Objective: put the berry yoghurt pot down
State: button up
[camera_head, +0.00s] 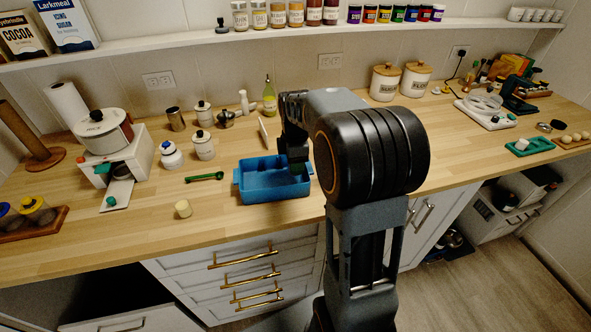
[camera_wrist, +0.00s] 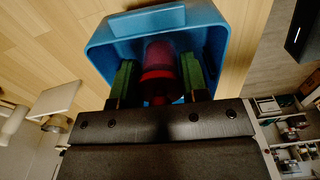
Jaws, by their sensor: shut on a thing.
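The berry yoghurt pot (camera_wrist: 158,57), reddish-pink, shows between my gripper's two green fingers in the wrist view. My gripper (camera_wrist: 157,75) is shut on it. The fingers and the pot are inside or just over a blue tray (camera_wrist: 102,52). I cannot tell whether the pot touches the tray floor. In the head view the blue tray (camera_head: 275,192) sits on the wooden counter, with my gripper (camera_head: 296,165) at its right part. My arm and gripper hide the pot there.
A green scoop (camera_head: 205,177) and a small cream-coloured cylinder (camera_head: 183,208) lie left of the tray. White lidded jars (camera_head: 203,145) and a yellow-green bottle (camera_head: 269,97) stand behind. The counter in front of the tray is a narrow bare strip.

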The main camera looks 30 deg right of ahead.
jog(key=shift+w+f, duration=0.15)
jog(key=shift+f, duration=1.55)
jog(key=shift+f, duration=0.1)
jog(key=o, duration=1.2)
notch_tip(320, 180, up, 11)
jog(key=shift+r, duration=0.45)
jog(key=s+a+f+m+t, duration=0.1)
jog(key=s+a+f+m, duration=0.1)
jog(key=s+m, duration=0.3)
jog(key=s+a+f+m+t, duration=0.1)
jog(key=s+a+m, duration=0.3)
jog(key=s+m, duration=0.1)
jog(key=s+a+f+m+t, duration=0.1)
jog(key=s+a+f+m, duration=0.1)
jog(key=s, duration=0.4)
jog(key=shift+s+a+f+m+t, duration=0.15)
jog(key=shift+a+m, duration=0.3)
jog(key=shift+m, duration=0.25)
jog(key=shift+w+a+f+m+t, duration=0.15)
jog(key=shift+a+m, duration=0.25)
jog(key=shift+m, duration=0.3)
